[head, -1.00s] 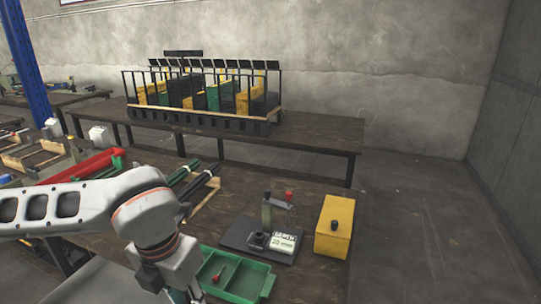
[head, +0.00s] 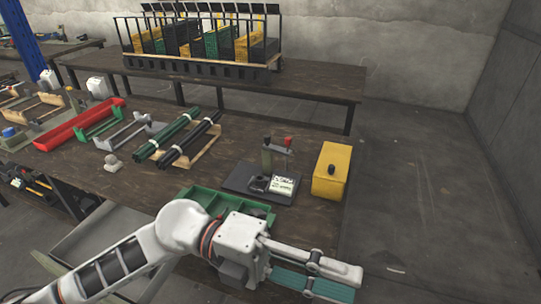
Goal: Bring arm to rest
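My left arm comes in from the lower left. My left gripper (head: 350,284) points right across the bottom of the head view, in front of the near edge of the brown table (head: 130,185). A pale bar and a teal ribbed part show on it; whether its fingers are apart or closed cannot be told, and I see no clear object held. The arm hides much of the green tray (head: 258,213). My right gripper is not in view.
A small press (head: 270,178) on a dark base and a yellow box (head: 331,170) stand on the table's right end. Dark green and black rods (head: 180,135) and a red tray (head: 80,125) lie left. A bin rack (head: 200,68) stands behind. The right floor is clear.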

